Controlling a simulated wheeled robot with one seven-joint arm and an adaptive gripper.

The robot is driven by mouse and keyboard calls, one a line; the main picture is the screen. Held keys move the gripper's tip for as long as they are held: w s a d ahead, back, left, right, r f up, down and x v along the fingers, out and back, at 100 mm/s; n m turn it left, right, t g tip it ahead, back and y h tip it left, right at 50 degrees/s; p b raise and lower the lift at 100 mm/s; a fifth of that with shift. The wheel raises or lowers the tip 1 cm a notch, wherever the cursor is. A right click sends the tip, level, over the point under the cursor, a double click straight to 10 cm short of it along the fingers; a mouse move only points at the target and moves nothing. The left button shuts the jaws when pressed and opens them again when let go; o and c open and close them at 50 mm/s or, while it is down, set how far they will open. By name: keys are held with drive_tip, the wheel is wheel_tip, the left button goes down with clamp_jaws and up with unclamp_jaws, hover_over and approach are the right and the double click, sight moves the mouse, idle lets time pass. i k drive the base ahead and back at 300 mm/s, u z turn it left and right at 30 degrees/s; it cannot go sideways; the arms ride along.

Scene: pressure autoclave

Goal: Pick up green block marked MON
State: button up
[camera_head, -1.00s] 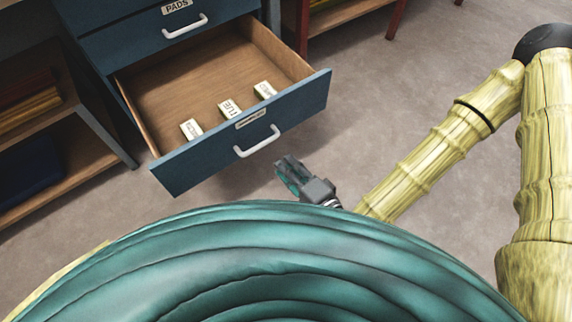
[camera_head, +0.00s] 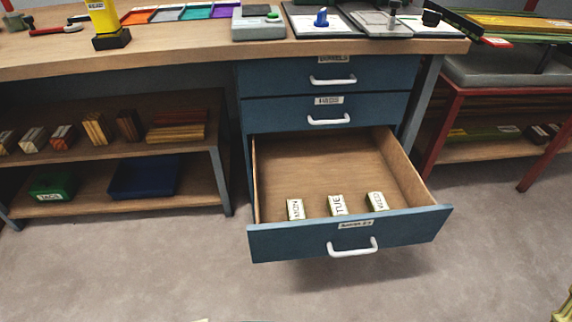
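The block marked MON (camera_head: 296,209) stands in the open bottom drawer (camera_head: 348,240), near its front panel and towards the left. Its labelled top face looks white, with a thin darker, greenish side. A block marked TUE (camera_head: 338,205) is in the middle, and a third block (camera_head: 377,201), whose label seems to read WED, is to the right. The three are apart from each other.
Two shut drawers (camera_head: 330,77) sit above the open one, under a workbench (camera_head: 190,48) with tools. A shelf (camera_head: 110,150) with wood pieces, a green box (camera_head: 54,184) and a blue bin (camera_head: 143,177) is left. A red-legged stand (camera_head: 437,135) is right. The floor (camera_head: 150,270) in front is clear.

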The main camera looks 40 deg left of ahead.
sight(296, 211)
drive_tip(key=u, duration=0.6)
drive_tip(key=k, duration=0.4)
drive_tip(key=u, duration=0.5)
drive_tip(key=i, duration=0.45)
drive_tip(key=z, duration=0.05)
